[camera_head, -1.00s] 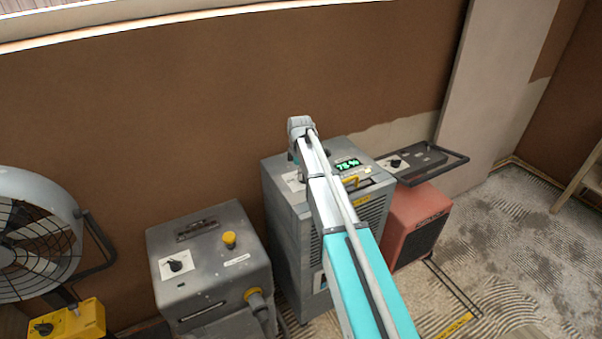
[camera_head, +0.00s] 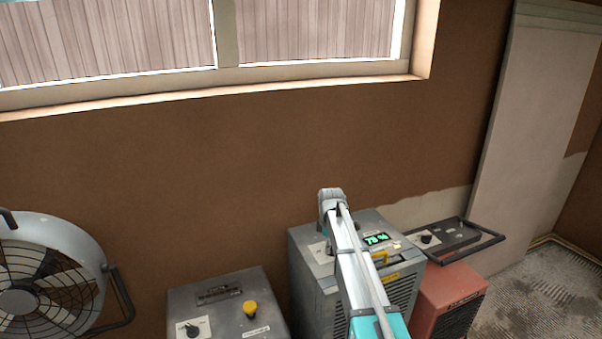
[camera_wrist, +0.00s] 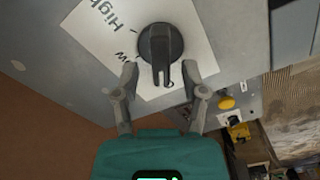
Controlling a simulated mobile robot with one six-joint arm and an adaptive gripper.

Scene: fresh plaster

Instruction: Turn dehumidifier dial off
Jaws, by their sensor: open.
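The dehumidifier (camera_head: 303,268) looks to be the grey cabinet with a green percent display, right of centre in the head view. Its black dial (camera_wrist: 158,45) sits on a white label (camera_wrist: 105,30) in the wrist view, with "High" readable and other lettering partly covered. The dial's raised bar points down in that picture, toward my gripper (camera_wrist: 161,78). My gripper is open, with one finger on each side of the bar; contact cannot be told. In the head view my arm hides the dial and the gripper's fingers.
A grey machine (camera_head: 230,300) with a knob and yellow button stands left of the dehumidifier. A large fan (camera_head: 45,265) is farther left. A red heater (camera_head: 455,295) with a dark-framed panel (camera_head: 455,240) stands close on the right. The wall is behind.

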